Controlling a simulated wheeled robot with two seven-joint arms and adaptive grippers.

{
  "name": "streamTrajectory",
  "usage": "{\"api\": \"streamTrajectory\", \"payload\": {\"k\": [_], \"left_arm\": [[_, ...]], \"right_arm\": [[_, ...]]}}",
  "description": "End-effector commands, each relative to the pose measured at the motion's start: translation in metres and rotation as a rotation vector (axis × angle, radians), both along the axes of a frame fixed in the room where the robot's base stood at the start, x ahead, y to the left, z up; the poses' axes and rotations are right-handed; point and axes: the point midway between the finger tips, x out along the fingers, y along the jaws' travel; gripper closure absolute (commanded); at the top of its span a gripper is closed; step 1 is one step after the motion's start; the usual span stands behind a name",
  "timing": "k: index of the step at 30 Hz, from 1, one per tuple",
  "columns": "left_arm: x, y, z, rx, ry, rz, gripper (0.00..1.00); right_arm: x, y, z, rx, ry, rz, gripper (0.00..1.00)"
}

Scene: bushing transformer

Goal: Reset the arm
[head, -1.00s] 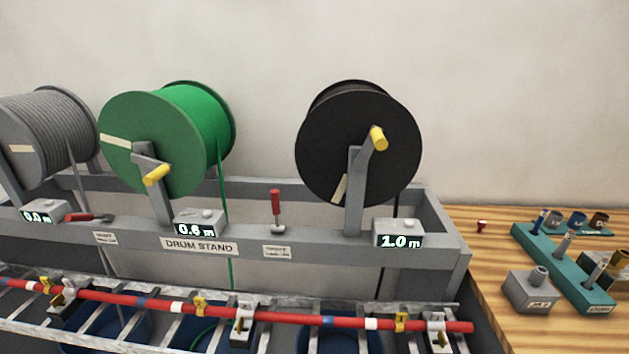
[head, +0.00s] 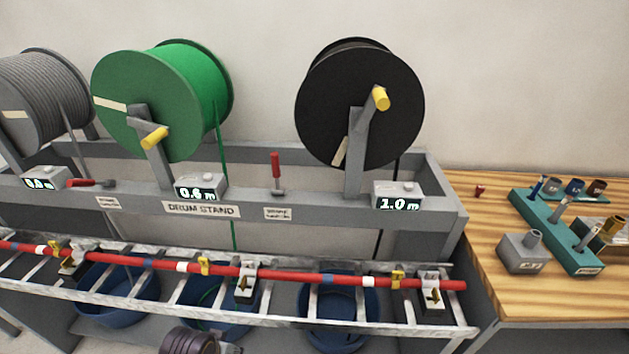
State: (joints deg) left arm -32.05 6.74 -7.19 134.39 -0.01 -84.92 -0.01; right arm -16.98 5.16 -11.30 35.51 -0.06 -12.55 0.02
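Neither of my grippers shows in the head view.
A drum stand (head: 330,212) holds grey (head: 38,105), green (head: 150,105) and black (head: 345,100) drums with yellow cranks. A red cable (head: 320,278) lies clamped along a ladder rack (head: 120,299) above blue bins (head: 340,325). The wooden table (head: 480,225) at right holds fittings.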

Motion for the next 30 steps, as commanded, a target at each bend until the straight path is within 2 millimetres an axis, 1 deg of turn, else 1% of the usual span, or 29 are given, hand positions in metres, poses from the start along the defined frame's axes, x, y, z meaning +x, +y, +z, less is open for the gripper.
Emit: {"api": "streamTrajectory", "payload": {"k": [5, 11, 16, 23, 30], "left_arm": [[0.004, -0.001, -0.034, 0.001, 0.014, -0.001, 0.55], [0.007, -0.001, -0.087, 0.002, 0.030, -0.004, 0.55], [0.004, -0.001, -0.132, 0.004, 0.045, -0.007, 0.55], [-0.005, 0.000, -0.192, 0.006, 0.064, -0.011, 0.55], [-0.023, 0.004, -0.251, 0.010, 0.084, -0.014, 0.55]], "right_arm": [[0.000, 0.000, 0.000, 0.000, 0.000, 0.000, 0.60], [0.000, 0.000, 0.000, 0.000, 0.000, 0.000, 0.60], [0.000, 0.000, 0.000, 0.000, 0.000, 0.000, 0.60], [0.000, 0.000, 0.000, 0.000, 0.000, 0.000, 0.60], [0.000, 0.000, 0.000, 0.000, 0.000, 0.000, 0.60]]}}
